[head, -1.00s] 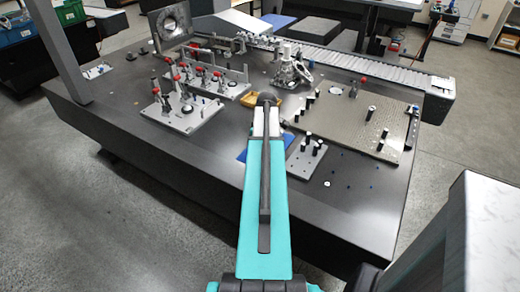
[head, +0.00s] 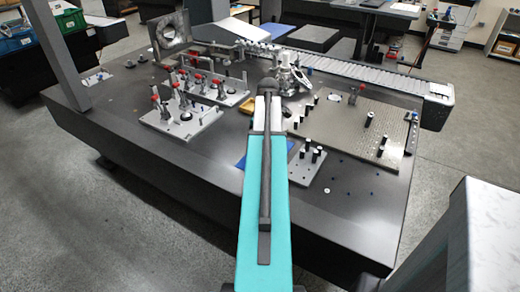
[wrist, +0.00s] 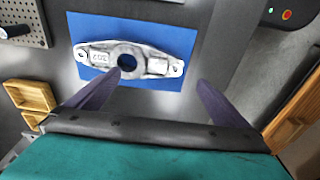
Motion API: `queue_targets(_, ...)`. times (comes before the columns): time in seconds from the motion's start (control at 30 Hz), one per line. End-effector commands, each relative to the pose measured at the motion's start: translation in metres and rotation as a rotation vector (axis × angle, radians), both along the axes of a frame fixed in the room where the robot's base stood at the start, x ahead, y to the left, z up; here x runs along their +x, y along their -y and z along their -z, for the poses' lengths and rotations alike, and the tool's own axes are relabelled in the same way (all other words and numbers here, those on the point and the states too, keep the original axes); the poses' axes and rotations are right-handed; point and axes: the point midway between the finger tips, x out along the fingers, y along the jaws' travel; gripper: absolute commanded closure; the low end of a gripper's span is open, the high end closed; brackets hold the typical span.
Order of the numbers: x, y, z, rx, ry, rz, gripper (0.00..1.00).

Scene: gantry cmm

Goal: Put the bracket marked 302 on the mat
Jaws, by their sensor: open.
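The grey metal bracket (wrist: 152,66) has a round centre hole and a hole at each end. It carries the mark 302, upside down in the wrist view. It lies on the blue mat (wrist: 180,32), within its outline except perhaps at the ends. My gripper (wrist: 159,80) is open and empty, its dark fingers apart at the bracket's near side; I cannot tell their height above it. In the head view a strip of the mat (head: 239,164) shows beside my arm, which hides the bracket and my gripper.
A yellow-brown divided tray (wrist: 30,97) sits left of the mat. A perforated plate (head: 360,125) with posts lies to the right in the head view, near a small plate (head: 305,166) with pegs. Clamp fixtures (head: 183,118) stand to the left. The table's front is largely clear.

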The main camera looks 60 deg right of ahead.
Motion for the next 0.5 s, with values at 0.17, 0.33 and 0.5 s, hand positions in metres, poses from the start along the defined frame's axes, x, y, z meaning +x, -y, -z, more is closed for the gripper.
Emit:
queue_targets(0.17,-0.002,0.001,-0.021,-0.001,0.001,0.0,0.01)
queue_targets(0.33,-0.004,0.001,-0.035,-0.001,0.001,0.0,0.01)
queue_targets(0.5,-0.005,0.0,-0.042,0.0,0.0,0.0,0.01)
